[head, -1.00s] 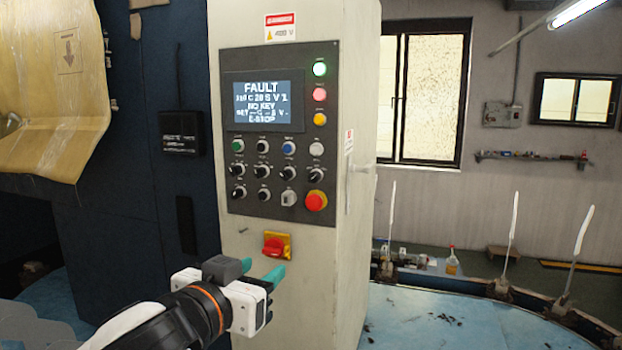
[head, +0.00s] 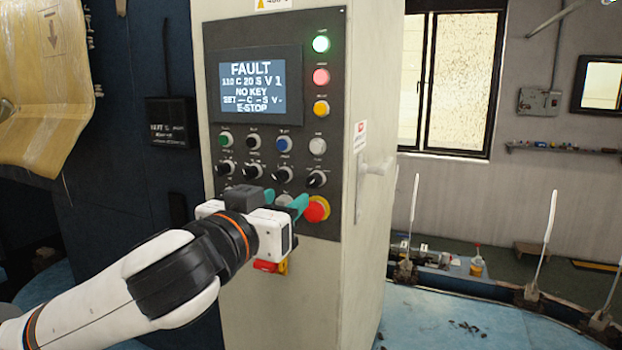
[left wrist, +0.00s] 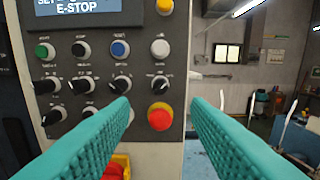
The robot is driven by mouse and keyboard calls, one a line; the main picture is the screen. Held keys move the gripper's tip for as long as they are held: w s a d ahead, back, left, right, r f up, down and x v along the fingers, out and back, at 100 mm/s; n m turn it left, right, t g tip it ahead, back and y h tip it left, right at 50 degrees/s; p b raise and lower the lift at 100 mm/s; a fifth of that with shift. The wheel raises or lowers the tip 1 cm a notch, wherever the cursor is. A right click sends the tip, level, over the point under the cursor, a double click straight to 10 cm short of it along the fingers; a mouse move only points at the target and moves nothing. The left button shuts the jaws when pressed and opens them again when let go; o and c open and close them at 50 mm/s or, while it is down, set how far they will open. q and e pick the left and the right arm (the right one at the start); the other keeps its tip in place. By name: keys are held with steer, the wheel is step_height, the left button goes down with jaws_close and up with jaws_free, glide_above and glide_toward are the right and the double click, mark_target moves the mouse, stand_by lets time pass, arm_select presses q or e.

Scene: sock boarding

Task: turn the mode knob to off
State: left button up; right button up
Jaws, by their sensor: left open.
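The control panel (head: 335,100) is dark, on a cream cabinet, with a screen (head: 252,85) reading FAULT, NO KEY and E-STOP. Several black rotary knobs sit below the buttons, including one at the right end of their upper row (head: 317,179); it also shows in the left wrist view (left wrist: 159,83). The labels are too small to tell which is the mode knob. My left gripper (head: 284,200) is open and empty before the lower panel, hiding much of the lower knob row. In the left wrist view its teal fingers (left wrist: 160,104) frame the right-end knob and the red button, apart from both.
A red emergency-stop button (head: 317,209) is close right of my left fingertips. A red and yellow switch (head: 266,266) is below the panel, partly behind my gripper. The cabinet's right side has a handle (head: 376,168). A blue round surface (head: 440,320) lies to the right.

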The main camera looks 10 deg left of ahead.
mark_target(310, 183)
arm_select(q)
steer(key=w+p, duration=0.1)
steer(key=w, duration=0.2)
steer(key=w+d+p, duration=0.1)
steer(key=w, duration=0.2)
steer(key=w+p, duration=0.1)
steer(key=w, duration=0.2)
steer(key=shift+w+d, duration=0.15)
steer(key=shift+d, duration=0.25)
arm_select(e)
steer(key=r, duration=0.3)
steer(key=shift+s+r, duration=0.2)
steer(key=shift+s, duration=0.1)
steer(key=shift+s, duration=0.1)
arm_select(q)
jaws_close()
arm_select(e)
steer(key=shift+s+f, duration=0.1)
steer(key=shift+s, duration=0.05)
